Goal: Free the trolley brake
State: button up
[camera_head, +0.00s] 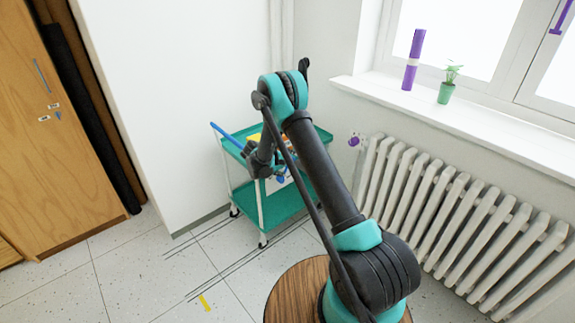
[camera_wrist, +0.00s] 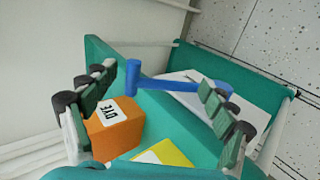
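The trolley (camera_head: 272,203) has teal trays and white legs. It stands in the corner beyond my arm, and its top tray (camera_wrist: 190,133) fills much of the wrist view. Casters show under it, one at the front (camera_head: 262,242); I cannot make out a brake on them. My gripper (camera_wrist: 160,105) is open over the top tray, its two fingers wide apart with nothing between them held. A blue bar (camera_wrist: 180,85) with an upright round end lies beyond the fingertips; a blue bar (camera_head: 226,136) also sticks out left of the trolley in the head view.
An orange box (camera_wrist: 116,128) marked DYE and a yellow item (camera_wrist: 166,154) are in the tray, with a white sheet (camera_wrist: 242,97) behind. A radiator (camera_head: 450,215) stands right, a wooden cabinet (camera_head: 50,150) left.

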jog(key=shift+a+r, duration=0.1)
jog(key=v, duration=1.2)
jog(key=shift+c, duration=0.4)
